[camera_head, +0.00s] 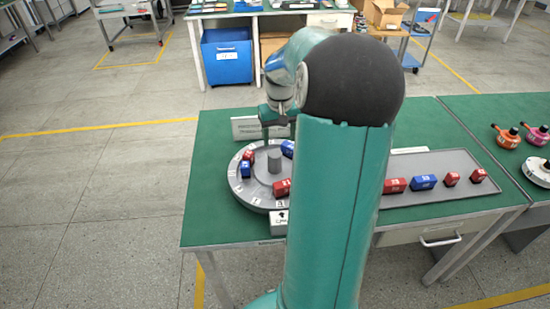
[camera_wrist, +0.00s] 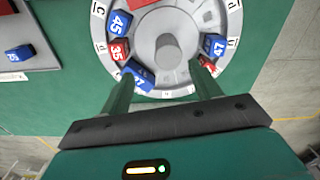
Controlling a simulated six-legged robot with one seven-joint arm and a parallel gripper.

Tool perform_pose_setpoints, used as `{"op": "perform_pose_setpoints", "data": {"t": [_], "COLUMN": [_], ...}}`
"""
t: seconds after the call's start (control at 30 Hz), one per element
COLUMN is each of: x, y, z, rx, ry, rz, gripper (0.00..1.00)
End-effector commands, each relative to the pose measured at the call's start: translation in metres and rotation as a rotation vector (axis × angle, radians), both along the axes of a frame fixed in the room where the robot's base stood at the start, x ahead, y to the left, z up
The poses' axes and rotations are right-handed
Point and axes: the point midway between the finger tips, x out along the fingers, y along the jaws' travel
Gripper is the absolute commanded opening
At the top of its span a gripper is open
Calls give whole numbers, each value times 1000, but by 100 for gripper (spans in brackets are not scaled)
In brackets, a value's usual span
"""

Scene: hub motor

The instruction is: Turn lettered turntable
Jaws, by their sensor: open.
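The lettered turntable (camera_head: 250,184) is a round grey disc with white letter labels on its rim, at the left of the green workbench. A grey hub (camera_head: 274,160) stands at its centre; the hub also shows in the wrist view (camera_wrist: 170,53). Red and blue numbered blocks sit on the disc, among them a blue block marked 45 (camera_wrist: 120,24), a red block marked 35 (camera_wrist: 119,49) and a blue block marked 47 (camera_wrist: 214,45). My gripper (camera_wrist: 162,85) is open, its green fingers apart over the near rim. Whether they touch anything I cannot tell.
A grey tray (camera_head: 440,193) right of the turntable holds a row of red and blue blocks. A white sign (camera_head: 247,128) stands behind the turntable. A second green table (camera_head: 490,112) with orange items adjoins at the right. My arm hides the bench's middle.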

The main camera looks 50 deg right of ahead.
Motion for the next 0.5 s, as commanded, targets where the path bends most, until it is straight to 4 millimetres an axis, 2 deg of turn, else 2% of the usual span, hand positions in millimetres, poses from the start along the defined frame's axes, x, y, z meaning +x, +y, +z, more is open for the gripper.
{"op": "perform_pose_setpoints", "data": {"t": [0.03,0.3,0.5], "x": [2,5,8], "y": [3,4,5], "z": [-12,-65,-91], "rx": [7,4,3], "ry": [2,0,-2], "rz": [6,10,11], "gripper": [63,63,63]}}
